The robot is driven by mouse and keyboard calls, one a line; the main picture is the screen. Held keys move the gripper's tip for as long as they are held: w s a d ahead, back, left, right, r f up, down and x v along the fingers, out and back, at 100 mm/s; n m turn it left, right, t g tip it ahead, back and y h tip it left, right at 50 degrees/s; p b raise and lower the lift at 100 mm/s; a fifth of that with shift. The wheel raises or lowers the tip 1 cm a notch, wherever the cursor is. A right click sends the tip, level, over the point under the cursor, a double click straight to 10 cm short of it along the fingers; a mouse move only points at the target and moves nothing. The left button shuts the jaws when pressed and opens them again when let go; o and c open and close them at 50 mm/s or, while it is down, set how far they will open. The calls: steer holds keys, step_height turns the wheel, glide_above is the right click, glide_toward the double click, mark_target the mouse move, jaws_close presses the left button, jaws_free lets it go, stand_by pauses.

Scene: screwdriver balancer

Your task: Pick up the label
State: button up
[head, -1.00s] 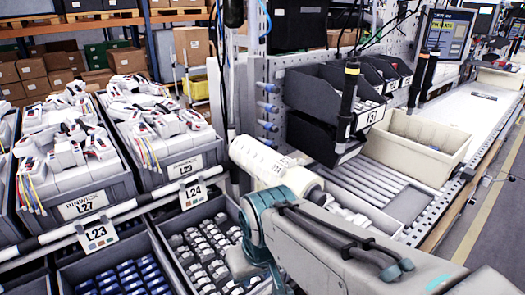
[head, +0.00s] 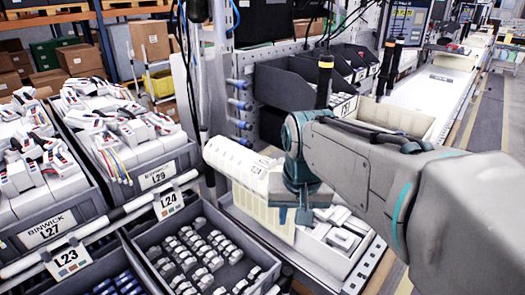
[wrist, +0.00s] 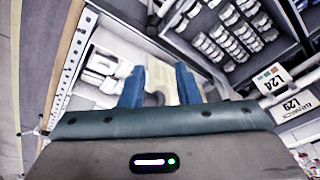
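I cannot tell for certain which piece is the label. A white roll (head: 238,162) with small dark print at its right end lies at the front of the workstation in the head view. A cream sheet or panel (head: 262,212) hangs below it. My gripper (head: 303,208) points down just right of this panel. In the wrist view my gripper (wrist: 160,88) has its two blue fingers spread apart. A cream panel (wrist: 158,72) shows in the gap between them, and I cannot see either finger touching it.
A bin of white parts (head: 338,238) stands right of my gripper. Black bins (head: 285,86) and a cream tote (head: 400,122) are behind my arm.

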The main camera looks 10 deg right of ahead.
steer(key=w+d+r+m+g+p, duration=0.15)
steer(key=w+r+m, duration=0.25)
steer(key=w+r, duration=0.45)
steer(key=w+r+m+g+p, duration=0.15)
steer(key=w+r+m, duration=0.35)
steer(key=w, duration=0.7)
glide_above(274, 166)
steer(key=shift+n+t, duration=0.3)
steer(key=f, duration=0.7)
steer(key=shift+s+d+f+p, duration=0.1)
steer(key=shift+d+f+p, duration=0.2)
steer(key=shift+d+f, duration=0.1)
steer(key=shift+a+f+p, duration=0.2)
steer(key=shift+f+p, duration=0.1)
steer(key=shift+f, duration=1)
steer(key=shift+a+f+p, duration=0.15)
steer(key=shift+f+p, duration=0.15)
steer(key=shift+f, duration=0.95)
jaws_close()
